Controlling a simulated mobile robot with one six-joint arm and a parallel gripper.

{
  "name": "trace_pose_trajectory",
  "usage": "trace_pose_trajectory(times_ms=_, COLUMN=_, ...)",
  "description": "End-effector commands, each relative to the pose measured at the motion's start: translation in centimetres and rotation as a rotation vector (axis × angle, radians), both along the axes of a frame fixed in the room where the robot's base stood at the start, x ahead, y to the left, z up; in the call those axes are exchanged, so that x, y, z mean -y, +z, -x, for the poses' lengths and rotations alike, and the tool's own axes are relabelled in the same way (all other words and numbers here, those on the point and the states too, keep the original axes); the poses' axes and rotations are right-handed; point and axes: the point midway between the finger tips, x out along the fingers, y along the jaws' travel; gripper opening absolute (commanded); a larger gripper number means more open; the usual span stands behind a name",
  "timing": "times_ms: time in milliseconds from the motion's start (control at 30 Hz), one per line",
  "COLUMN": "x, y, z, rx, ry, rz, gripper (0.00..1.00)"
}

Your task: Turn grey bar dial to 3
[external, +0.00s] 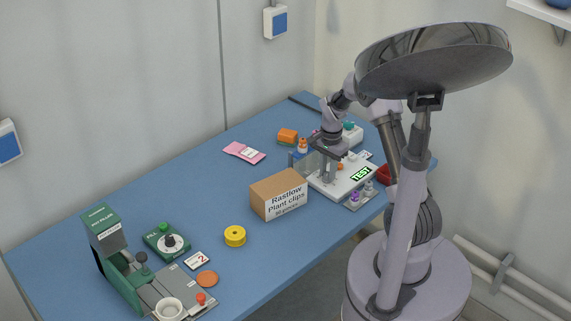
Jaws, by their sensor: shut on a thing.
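A cardboard box of plant clips (279,194) stands close to the left of the device. A green dial box (167,241), a yellow roll (235,236) and a green pot filler (110,248) are further left.

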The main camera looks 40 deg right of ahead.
Motion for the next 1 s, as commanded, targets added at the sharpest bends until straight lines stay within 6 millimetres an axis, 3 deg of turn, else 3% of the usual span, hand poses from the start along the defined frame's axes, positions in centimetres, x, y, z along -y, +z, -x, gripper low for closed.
trace_pose_trajectory(times_ms=667, x=-0.01, y=0.05, z=-0.05, rx=0.001, ry=-0.051, rz=0.0, gripper=0.0)
trace_pose_trajectory(times_ms=700, x=-0.01, y=0.05, z=-0.05, rx=0.001, ry=-0.051, rz=0.0, gripper=0.32)
trace_pose_trajectory(times_ms=767, x=-0.01, y=0.05, z=-0.04, rx=0.001, ry=-0.051, rz=0.0, gripper=0.44)
trace_pose_trajectory(times_ms=1000, x=-0.01, y=0.02, z=-0.02, rx=0.0, ry=-0.05, rz=0.0, gripper=0.46)
